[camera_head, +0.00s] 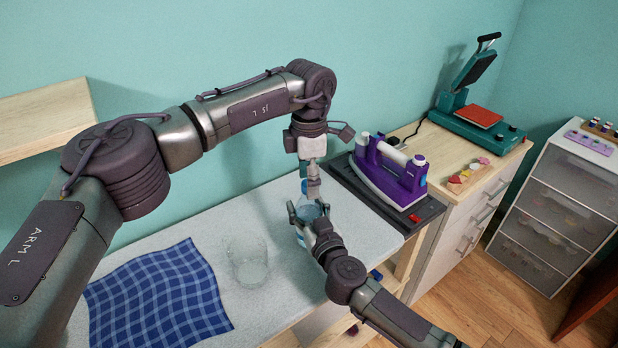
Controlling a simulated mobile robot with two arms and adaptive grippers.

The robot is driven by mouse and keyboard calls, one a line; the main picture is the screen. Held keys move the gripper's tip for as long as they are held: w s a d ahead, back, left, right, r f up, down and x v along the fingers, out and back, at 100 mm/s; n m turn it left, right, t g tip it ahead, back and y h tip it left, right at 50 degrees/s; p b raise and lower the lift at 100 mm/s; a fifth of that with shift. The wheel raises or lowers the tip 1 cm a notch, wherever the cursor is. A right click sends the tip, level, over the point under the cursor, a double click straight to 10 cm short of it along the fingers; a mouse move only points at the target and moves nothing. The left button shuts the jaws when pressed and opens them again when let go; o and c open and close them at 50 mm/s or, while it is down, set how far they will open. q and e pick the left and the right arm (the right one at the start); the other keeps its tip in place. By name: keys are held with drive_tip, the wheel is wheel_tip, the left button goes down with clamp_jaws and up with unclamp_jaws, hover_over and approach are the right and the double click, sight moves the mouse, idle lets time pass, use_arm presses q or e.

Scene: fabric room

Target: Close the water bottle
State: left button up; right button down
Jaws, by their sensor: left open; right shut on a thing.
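The clear blue water bottle (308,213) stands near the right end of the grey-topped table (290,190). My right gripper (308,217) is shut around the bottle's body from the front right and hides part of it. My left gripper (311,172) is open and points down just above the bottle's top. The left fingers overlap the bottle's neck in the picture, so I cannot tell whether they touch it. No cap can be made out clearly.
A clear glass (247,262) stands left of the bottle, beside a blue checked cloth (155,295). A purple iron (390,172) sits on a dark pad to the right. A wooden shelf (45,120) juts from the wall at left. The tabletop behind the glass is clear.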

use_arm(q)
wheel_tip(320, 180, up, 12)
idle(0.6)
use_arm(e)
drive_tip(key=shift+c, duration=1.1)
unclamp_jaws()
drive_tip(key=v, duration=1.2)
